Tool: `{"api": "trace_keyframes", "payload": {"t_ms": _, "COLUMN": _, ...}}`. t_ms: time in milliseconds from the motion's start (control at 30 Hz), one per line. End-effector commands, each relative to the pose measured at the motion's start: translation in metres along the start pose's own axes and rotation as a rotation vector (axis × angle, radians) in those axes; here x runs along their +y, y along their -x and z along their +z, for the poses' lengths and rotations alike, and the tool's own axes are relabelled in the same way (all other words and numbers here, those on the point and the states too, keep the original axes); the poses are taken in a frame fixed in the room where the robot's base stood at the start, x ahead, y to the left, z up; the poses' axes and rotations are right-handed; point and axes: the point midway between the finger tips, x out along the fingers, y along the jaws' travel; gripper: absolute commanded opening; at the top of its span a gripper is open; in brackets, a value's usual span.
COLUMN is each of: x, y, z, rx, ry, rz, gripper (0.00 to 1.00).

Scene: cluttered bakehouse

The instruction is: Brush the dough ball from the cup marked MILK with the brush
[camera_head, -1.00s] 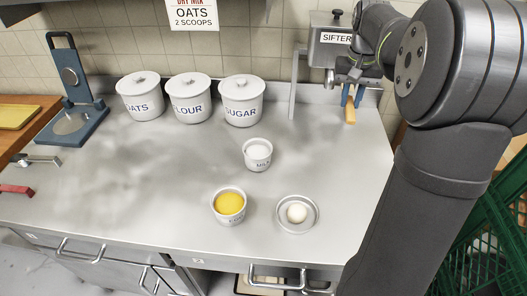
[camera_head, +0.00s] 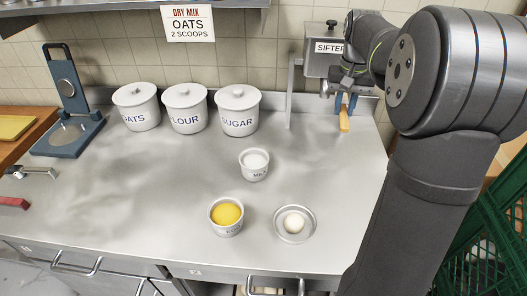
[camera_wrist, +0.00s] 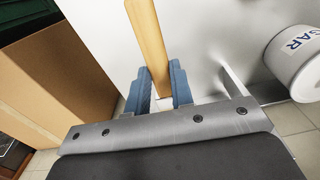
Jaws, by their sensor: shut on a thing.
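The cup marked MILK (camera_head: 255,174) stands upright mid-counter with white contents. A cup of yellow liquid (camera_head: 226,229) is nearer the front; its label is too small to read surely. The pale dough ball (camera_head: 294,222) sits in a small round metal dish (camera_head: 295,238) to its right. My gripper (camera_head: 346,102) is at the back right, by the sifter, well away from the cups. It is shut on a wooden handle (camera_head: 344,121), seemingly the brush's, which also shows between the blue fingers (camera_wrist: 160,88) in the wrist view (camera_wrist: 148,38). No bristles are visible.
White canisters for oats (camera_head: 137,108), flour (camera_head: 186,109) and sugar (camera_head: 238,111) line the back. The grey sifter (camera_head: 318,62) stands by my gripper. A blue press-like device (camera_head: 68,132) is at left; a green crate (camera_head: 490,215) is at right. The counter's left middle is clear.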

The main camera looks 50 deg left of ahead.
Motion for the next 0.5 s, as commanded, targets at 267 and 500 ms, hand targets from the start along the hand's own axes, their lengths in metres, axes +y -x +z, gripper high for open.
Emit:
{"api": "trace_keyframes", "payload": {"t_ms": 267, "x": 0.001, "y": 0.004, "z": -0.001, "rx": -0.027, "ry": -0.045, "rz": -0.001, "gripper": 0.05}}
{"api": "trace_keyframes", "payload": {"t_ms": 500, "x": 0.003, "y": 0.024, "z": -0.002, "rx": -0.183, "ry": -0.283, "rz": -0.027, "gripper": 0.05}}
